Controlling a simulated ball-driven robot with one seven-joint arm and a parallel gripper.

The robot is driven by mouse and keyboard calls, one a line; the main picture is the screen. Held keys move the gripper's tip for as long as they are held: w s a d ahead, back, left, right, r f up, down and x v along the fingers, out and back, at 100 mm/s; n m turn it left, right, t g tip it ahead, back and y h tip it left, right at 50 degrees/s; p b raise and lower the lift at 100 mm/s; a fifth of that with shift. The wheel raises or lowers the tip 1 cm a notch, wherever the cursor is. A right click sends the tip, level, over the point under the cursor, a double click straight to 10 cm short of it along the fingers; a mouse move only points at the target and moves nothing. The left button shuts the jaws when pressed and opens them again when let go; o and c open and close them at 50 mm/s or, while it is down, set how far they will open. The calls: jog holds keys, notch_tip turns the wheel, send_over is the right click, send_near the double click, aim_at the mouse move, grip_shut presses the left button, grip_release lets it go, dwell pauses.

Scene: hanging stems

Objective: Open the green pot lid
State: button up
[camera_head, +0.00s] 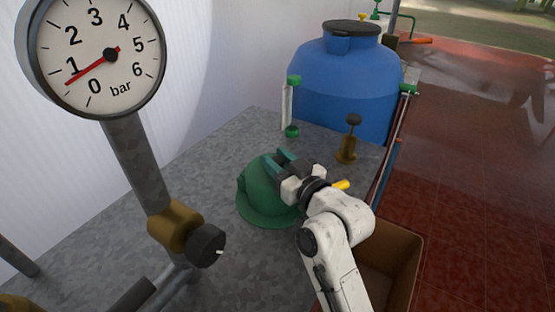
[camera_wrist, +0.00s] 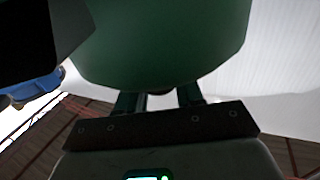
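The green pot (camera_head: 258,205) is a rounded green dome with a wide rim, standing on the grey table. I cannot make out a seam between its lid and body. My gripper (camera_head: 277,157) is over the top right of the dome, its two teal fingers apart and pointing toward the back left. In the wrist view a large green surface (camera_wrist: 165,40) fills the top middle and hides the fingertips of my gripper (camera_wrist: 160,100). A small dark shape shows between the fingers there; I cannot tell what it is or whether they touch it.
A pressure gauge (camera_head: 95,55) on a pipe with a brass valve (camera_head: 174,226) stands at the left. A blue tank (camera_head: 345,85) is behind the grey table (camera_head: 205,180). A brass fitting (camera_head: 347,150) stands right of the pot. A brown box (camera_head: 405,255) is at the lower right.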

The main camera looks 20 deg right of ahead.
grip_shut()
jog(key=shift+r, duration=0.1)
